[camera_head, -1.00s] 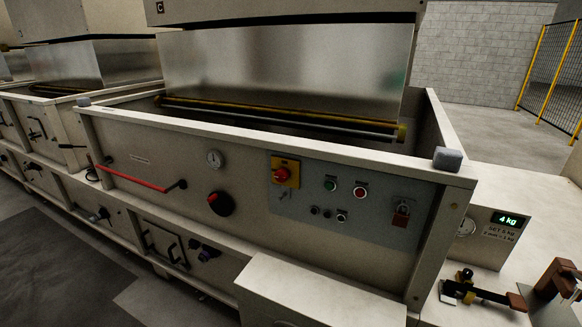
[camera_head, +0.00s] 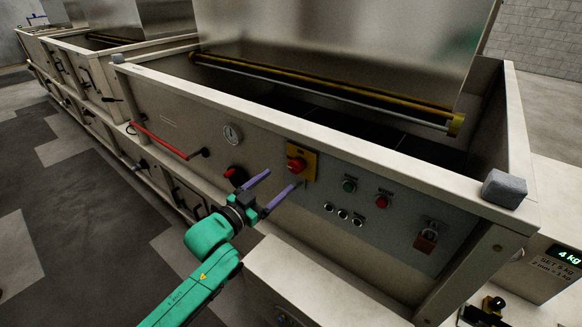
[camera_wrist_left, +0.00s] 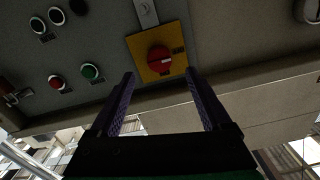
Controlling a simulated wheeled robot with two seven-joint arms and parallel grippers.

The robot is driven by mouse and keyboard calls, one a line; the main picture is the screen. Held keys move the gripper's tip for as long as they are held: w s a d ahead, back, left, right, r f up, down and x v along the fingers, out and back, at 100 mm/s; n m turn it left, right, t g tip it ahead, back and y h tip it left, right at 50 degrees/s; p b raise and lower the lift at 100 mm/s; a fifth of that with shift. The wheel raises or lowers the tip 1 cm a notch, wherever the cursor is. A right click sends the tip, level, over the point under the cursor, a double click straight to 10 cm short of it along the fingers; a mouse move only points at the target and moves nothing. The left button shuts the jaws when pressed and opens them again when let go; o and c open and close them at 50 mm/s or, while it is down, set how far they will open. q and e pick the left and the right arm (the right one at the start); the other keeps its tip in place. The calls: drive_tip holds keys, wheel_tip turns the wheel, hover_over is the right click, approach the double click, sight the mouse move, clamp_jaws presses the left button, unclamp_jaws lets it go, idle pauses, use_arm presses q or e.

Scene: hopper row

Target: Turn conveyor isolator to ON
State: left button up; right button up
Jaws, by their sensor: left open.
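The conveyor isolator is a red rotary knob (camera_head: 296,164) on a yellow plate (camera_head: 303,152) on the hopper's front panel. In the left wrist view the red knob (camera_wrist_left: 160,59) sits on its yellow plate (camera_wrist_left: 177,42), ahead of and between my fingers; a pale mark shows on the knob. My left gripper (camera_head: 282,187) is open and empty, just below and left of the knob in the head view, apart from it. Its two purple fingers also show in the left wrist view (camera_wrist_left: 162,88). My right gripper is not in view.
Right of the isolator are a green button (camera_head: 349,185), a red button (camera_head: 382,201), several small buttons and a red padlock (camera_head: 428,236). A pale ledge (camera_head: 310,275) juts out below.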

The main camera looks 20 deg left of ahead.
sight(293, 169)
use_arm(q)
drive_tip(key=p+x, duration=0.1)
drive_tip(key=x, duration=0.5)
drive_tip(key=shift+w+d, duration=0.1)
drive_tip(key=shift+w, duration=0.05)
drive_tip(key=shift+w+d, duration=0.1)
drive_tip(key=shift+w, duration=0.2)
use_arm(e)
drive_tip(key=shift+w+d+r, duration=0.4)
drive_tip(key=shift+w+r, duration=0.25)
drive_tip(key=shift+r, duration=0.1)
use_arm(q)
clamp_jaws()
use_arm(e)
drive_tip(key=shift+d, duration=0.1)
